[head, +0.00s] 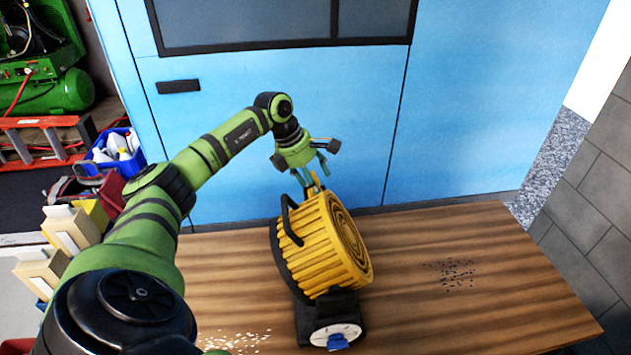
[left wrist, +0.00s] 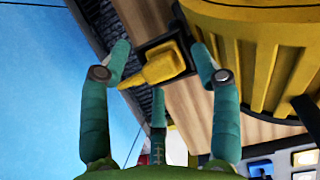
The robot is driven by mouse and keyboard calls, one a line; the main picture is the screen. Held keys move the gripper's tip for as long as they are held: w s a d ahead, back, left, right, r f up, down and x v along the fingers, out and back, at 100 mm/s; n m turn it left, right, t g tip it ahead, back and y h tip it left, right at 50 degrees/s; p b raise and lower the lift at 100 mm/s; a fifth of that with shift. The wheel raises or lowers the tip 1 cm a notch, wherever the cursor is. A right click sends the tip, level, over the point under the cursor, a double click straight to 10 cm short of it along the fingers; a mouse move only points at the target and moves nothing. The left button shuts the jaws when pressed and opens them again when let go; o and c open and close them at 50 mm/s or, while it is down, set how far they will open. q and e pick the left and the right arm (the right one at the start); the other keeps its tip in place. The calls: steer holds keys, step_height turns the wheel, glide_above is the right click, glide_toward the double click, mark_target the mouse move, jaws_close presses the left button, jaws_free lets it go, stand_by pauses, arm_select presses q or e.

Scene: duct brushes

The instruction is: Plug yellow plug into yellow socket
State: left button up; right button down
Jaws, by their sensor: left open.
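A yellow plug (left wrist: 150,72) lies between the spread fingers of my left gripper (left wrist: 161,60) in the left wrist view. The plug's upper end is at a dark square fitting (left wrist: 165,42) beside the ribbed yellow drum (left wrist: 255,60); I cannot tell whether it is seated in it. In the head view my left gripper (head: 310,172) is open, pointing down just behind the yellow drum (head: 325,243). The drum mostly hides the plug there. I cannot make out a yellow socket clearly. My right gripper is not in view.
The drum stands on a wooden table (head: 470,240), with a black base and blue plug (head: 338,342) at its front. Dark specks (head: 455,272) lie on the right of the table. A blue cabinet (head: 460,100) rises behind. Boxes (head: 70,230) stand at left.

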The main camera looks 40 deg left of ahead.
arm_select(q)
steer(key=c, duration=1.2)
steer(key=shift+r, duration=0.1)
step_height(320, 180, up, 9)
steer(key=shift+f+b, duration=0.2)
steer(key=shift+b, duration=0.5)
steer(key=shift+r, duration=0.65)
steer(key=shift+r, duration=0.1)
